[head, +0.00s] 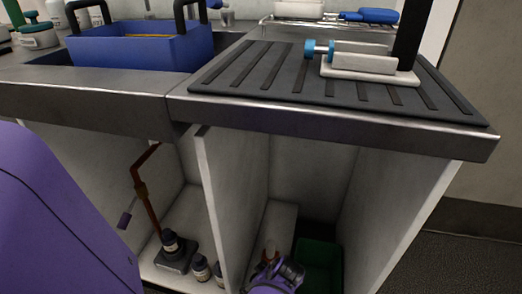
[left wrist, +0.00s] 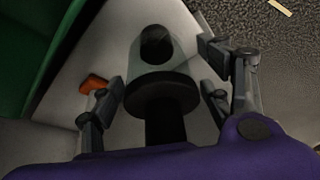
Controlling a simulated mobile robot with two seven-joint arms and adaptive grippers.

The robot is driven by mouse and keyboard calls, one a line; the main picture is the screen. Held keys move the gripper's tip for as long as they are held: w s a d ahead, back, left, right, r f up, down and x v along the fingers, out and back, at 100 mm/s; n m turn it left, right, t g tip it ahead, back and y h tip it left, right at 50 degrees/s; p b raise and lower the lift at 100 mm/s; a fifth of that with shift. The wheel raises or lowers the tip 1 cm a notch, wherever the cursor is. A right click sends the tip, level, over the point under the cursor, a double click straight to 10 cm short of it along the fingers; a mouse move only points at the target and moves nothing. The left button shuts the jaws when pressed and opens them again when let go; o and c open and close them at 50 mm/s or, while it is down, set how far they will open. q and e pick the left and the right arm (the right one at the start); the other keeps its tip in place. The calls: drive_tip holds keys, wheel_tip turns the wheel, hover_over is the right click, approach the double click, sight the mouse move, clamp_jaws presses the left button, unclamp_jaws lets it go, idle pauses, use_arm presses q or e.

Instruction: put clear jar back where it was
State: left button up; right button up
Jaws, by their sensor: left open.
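In the left wrist view, a see-through, greyish rounded vessel with a dark round part inside, which looks like the clear jar (left wrist: 146,50), stands on a pale shelf between my fingers. A thick black disc (left wrist: 162,92) and a black stem lie in front of it, nearer the camera; I cannot tell whether they belong to it. My left gripper (left wrist: 165,92) is open, with a gap on both sides of the disc. In the head view my left gripper (head: 272,277) is low in the right cabinet bay. The jar cannot be made out there. My right gripper is not in view.
A green bin (head: 318,264) stands right of my gripper, and a cabinet partition (head: 222,190) left of it. Small dark bottles (head: 201,268) stand in the left bay. An orange piece (left wrist: 93,83) lies near one finger.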

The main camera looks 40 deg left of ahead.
use_arm(q)
drive_tip(key=shift+r, duration=0.1)
drive_tip(key=shift+r, duration=0.25)
drive_tip(key=p+v, duration=0.5)
drive_tip(key=v, duration=0.6)
drive_tip(key=shift+d+r, duration=0.15)
drive_tip(key=shift+r, duration=0.2)
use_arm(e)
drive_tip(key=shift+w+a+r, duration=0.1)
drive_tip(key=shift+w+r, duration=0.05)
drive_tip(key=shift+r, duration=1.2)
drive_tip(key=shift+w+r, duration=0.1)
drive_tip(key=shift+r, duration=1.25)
